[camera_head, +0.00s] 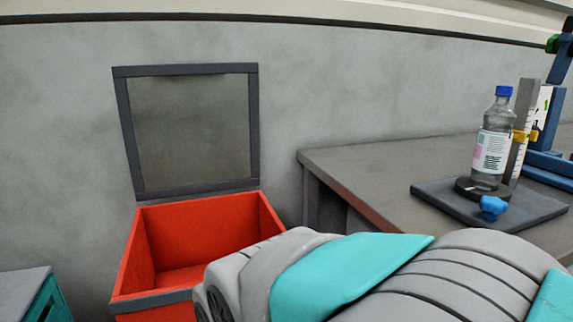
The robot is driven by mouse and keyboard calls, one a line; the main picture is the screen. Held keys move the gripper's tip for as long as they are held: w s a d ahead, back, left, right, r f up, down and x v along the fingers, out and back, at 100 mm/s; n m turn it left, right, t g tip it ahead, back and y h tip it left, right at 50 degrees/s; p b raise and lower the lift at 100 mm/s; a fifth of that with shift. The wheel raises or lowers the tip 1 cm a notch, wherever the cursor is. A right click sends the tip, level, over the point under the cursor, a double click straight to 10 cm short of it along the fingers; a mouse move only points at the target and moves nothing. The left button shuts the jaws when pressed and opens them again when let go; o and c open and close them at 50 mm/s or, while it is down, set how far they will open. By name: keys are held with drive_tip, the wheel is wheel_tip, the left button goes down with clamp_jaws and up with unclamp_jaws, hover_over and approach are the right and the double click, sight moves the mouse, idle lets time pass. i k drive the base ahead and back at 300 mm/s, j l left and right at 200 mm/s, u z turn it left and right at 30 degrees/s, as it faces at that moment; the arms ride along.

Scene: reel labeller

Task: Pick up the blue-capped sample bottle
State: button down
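The clear sample bottle (492,140) with a blue cap and a white label stands upright at the right. It rests on a round black disc (482,190) on a dark base plate (432,199) on the grey table. My arm crosses the bottom of the view from the right, in front of the table and the red bin, apart from the bottle. My gripper does not show in this view.
A red bin (130,250) with its framed lid (253,125) raised stands left of the grey table (370,160). A grey post (524,110) with a yellow clamp (520,136) stands right beside the bottle. A blue knob (493,207) sits in front of it. Blue equipment (552,165) is at the far right.

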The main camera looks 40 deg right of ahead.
sight(494, 138)
drive_tip(key=j+z, duration=0.1)
drive_tip(key=z, duration=2.4)
